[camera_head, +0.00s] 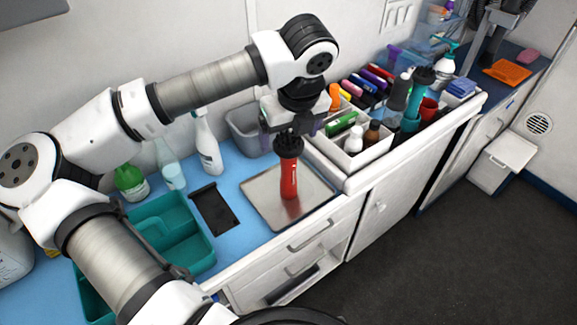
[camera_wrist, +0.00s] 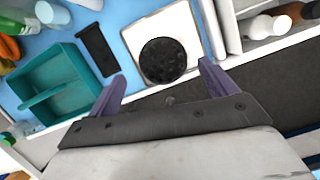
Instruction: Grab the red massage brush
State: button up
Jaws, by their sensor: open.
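The red massage brush (camera_head: 289,177) stands upright on a square metal tray (camera_head: 262,207), its black bristled head up. In the wrist view, the round black head (camera_wrist: 164,60) shows from above and hides the red handle. My gripper (camera_head: 291,122) is just above the brush in the head view, pointing down. In the wrist view, its two purple fingers (camera_wrist: 160,78) are apart with nothing between them. The brush head lies a little beyond the fingertips there, roughly midway between them. I cannot tell the exact gap to it.
A white organizer (camera_head: 352,168) with several bottles stands to the right of the tray. A grey bin (camera_head: 243,132) and a white spray bottle (camera_head: 207,145) are behind. A black flat object (camera_head: 214,208) and a teal caddy (camera_head: 180,225) lie to the left.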

aim_at(289, 168)
jog(key=shift+p+x, duration=1.3)
jog(key=shift+x, duration=2.1)
jog(key=shift+w+d, duration=0.15)
jog(key=c, duration=1.6)
jog(key=shift+c, duration=0.4)
jog(key=shift+r, duration=0.2)
